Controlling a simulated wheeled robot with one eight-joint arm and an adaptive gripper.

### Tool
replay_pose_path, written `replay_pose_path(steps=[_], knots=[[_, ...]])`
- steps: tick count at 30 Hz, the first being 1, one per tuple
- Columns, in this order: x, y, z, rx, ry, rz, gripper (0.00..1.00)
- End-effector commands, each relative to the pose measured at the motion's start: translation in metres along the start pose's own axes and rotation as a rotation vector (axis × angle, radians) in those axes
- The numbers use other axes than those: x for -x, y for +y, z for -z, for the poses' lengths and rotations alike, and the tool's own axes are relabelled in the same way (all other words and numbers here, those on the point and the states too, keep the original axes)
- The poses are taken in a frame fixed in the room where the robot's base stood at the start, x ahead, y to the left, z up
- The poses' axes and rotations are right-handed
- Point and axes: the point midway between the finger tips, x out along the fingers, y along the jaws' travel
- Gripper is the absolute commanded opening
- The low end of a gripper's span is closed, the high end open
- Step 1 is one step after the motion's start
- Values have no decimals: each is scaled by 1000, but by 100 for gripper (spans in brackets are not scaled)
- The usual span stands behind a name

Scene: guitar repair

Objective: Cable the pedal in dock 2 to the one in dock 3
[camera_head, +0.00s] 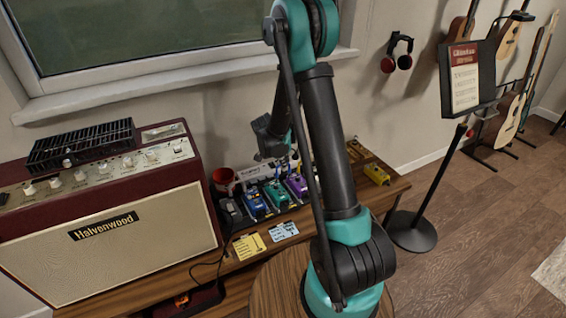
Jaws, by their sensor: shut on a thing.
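A row of pedals stands on the board on the workbench: a dark grey one (229,210), a blue one (254,203), a green one (277,195) and a purple one (297,186). The dock numbers cannot be read. My gripper (284,161) is above and behind the green and purple pedals, partly hidden by my arm. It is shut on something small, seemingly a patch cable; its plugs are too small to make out. Whether any cable end sits in a pedal cannot be told. My arm hides the right end of the board.
A yellow note (249,246) and a blue note (283,231) lie in front. A yellow pedal (376,174) sits apart at right. A music stand (465,90) is further right.

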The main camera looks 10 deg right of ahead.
Motion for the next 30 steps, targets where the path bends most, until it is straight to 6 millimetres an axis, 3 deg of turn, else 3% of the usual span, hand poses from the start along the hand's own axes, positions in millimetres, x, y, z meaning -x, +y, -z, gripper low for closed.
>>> replay_pose_path(steps=[27,28,30], knots=[[-10,2,-4,0,0,0,0],[-10,2,-4,0,0,0,12],[-10,2,-4,0,0,0,20]])
